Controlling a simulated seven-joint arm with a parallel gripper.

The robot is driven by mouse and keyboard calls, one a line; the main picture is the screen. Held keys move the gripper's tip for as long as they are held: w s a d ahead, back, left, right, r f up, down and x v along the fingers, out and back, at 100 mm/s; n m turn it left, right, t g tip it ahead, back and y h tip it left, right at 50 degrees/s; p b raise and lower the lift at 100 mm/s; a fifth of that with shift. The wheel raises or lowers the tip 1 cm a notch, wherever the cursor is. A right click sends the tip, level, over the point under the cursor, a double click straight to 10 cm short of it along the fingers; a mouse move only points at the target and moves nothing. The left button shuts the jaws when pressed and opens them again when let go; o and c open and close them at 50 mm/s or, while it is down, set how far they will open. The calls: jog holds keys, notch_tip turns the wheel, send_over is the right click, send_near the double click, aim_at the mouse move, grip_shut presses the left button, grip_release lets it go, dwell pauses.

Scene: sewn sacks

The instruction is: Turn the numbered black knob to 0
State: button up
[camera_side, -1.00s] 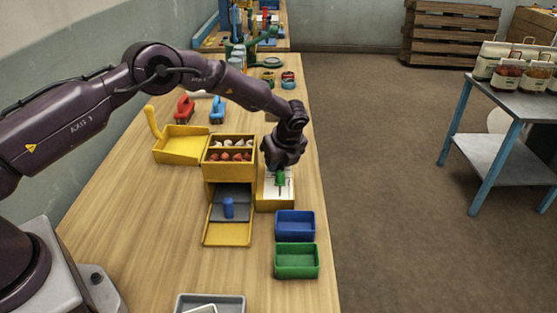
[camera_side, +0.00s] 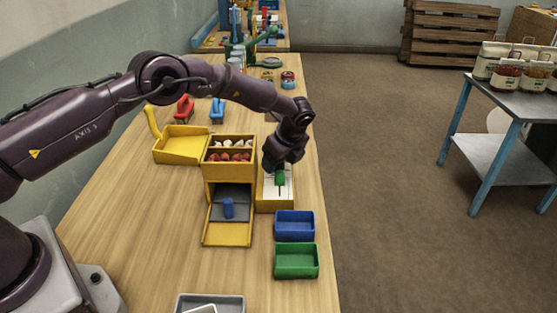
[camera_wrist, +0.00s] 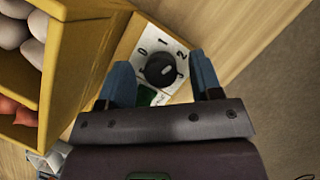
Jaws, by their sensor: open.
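The black knob (camera_wrist: 160,70) sits on a white plate with the numbers 0, 1 and 2 around its far side. A small pale mark on the knob appears to face toward the 2, but it is too small to be sure. My gripper (camera_wrist: 160,62) is open, with one blue finger on each side of the knob. I cannot tell whether either finger touches it. In the side view my gripper (camera_side: 272,166) is over the far end of the yellow-edged box (camera_side: 275,206) carrying the plate, and it hides the knob.
A yellow bin (camera_side: 229,172) of red and white items is close on the left. Blue (camera_side: 295,238) and green (camera_side: 297,274) trays lie nearer the camera.

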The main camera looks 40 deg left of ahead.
jog(key=v, duration=1.2)
jog(key=shift+r, duration=0.35)
jog(key=a+f+m, duration=0.1)
jog(key=f, duration=0.3)
jog(key=a+f+m+t, duration=0.1)
jog(key=a+f+m, duration=0.1)
jog(key=f, duration=0.2)
jog(key=a+f+m, duration=0.1)
jog(key=f, duration=0.3)
jog(key=shift+a+m+t, duration=0.3)
jog(key=shift+a+t, duration=0.1)
jog(key=c, duration=0.9)
